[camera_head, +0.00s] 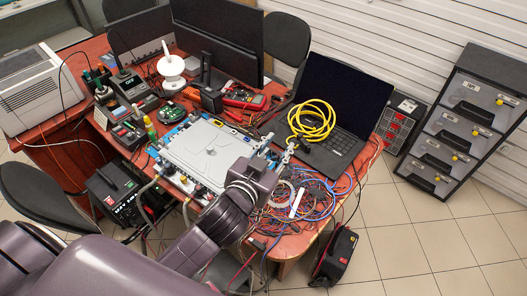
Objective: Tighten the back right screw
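A light grey flat unit (208,150) lies on the red desk, with hose fittings along its left and front edges. Small metal fittings (287,153) show near its right end, at the far side of my wrist. My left arm reaches in from the lower left, and my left gripper (265,165) is at the unit's right side, largely hidden behind its own dark wrist. I cannot make out its fingers or whether it touches a fitting. The back right screw is too small to tell apart. My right gripper is not in view.
The red desk (288,246) is crowded. A laptop (345,105) with a yellow cable coil (311,120) stands right of the unit, with tangled wires (310,200) in front. Monitors (218,40) and a red multimeter (243,97) are behind.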

